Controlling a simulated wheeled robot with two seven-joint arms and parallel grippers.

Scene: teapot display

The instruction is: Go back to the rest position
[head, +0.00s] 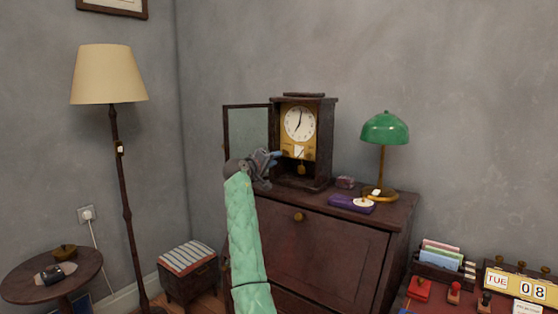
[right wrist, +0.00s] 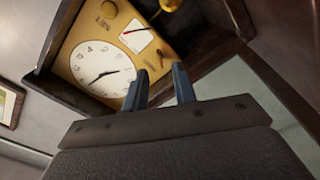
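My right gripper (head: 276,156) is in front of the lower left of a dark wooden clock (head: 334,140), at the end of my green quilted sleeve. In the right wrist view its two blue-grey fingers (right wrist: 161,80) stand apart with nothing between them. The clock's white dial (head: 299,123) and brass pendulum (head: 301,169) show, and its glass door (head: 248,132) is swung open to the left. In the right wrist view the dial (right wrist: 101,70) appears tilted beyond the fingers; I cannot tell whether they touch the clock. My left gripper is not in view.
The clock stands on a dark cabinet (head: 325,245) with a green lamp (head: 385,130) and a purple box (head: 350,203). A floor lamp (head: 110,80), round table (head: 25,285) and striped stool (head: 188,270) are left. Stamps and a calendar (head: 520,287) are lower right.

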